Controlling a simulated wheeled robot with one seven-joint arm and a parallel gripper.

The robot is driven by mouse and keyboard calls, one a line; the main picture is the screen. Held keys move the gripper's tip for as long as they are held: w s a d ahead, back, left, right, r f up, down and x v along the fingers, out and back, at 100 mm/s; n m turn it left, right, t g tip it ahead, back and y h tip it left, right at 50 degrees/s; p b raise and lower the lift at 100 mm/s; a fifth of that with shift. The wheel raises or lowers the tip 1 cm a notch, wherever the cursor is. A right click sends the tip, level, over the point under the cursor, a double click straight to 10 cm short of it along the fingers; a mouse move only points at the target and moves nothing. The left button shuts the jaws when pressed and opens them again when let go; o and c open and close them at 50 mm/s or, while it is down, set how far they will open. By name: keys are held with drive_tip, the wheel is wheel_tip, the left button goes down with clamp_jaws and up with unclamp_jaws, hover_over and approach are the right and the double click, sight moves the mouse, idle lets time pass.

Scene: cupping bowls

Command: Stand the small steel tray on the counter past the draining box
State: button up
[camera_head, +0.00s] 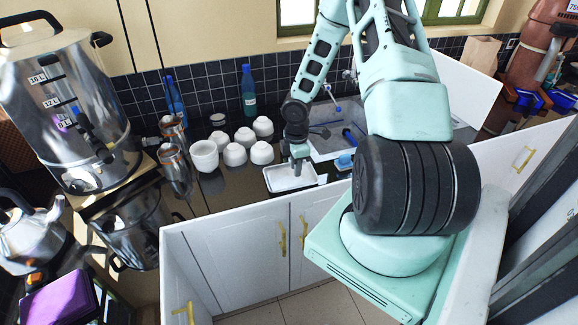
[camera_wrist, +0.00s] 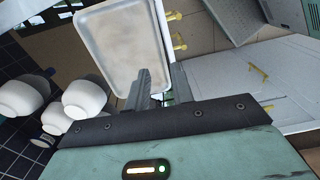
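The small steel tray (camera_head: 281,184) is a shallow, pale, rounded rectangle. It lies flat at the counter's front edge in the head view and shows large in the wrist view (camera_wrist: 120,42). My gripper (camera_head: 297,172) points down at the tray's back right part. In the wrist view my gripper's fingers (camera_wrist: 160,84) stand apart, one over the tray's inside and the other by its right rim. I cannot see whether they touch it. A pale grey box-like basin (camera_head: 325,148), perhaps the draining box, is right of the tray, partly hidden by my arm.
Several white bowls (camera_head: 234,154) stand left of the tray, with steel cups (camera_head: 176,165) beyond them. Blue bottles (camera_head: 248,90) stand by the tiled wall. A large steel urn (camera_head: 62,105) is far left. White cabinets (camera_head: 235,265) front the counter.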

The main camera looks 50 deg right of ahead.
sight(296, 186)
wheel_tip(296, 186, down, 8)
drive_tip(key=b, duration=0.7)
drive_tip(key=shift+r, duration=0.3)
clamp_jaws()
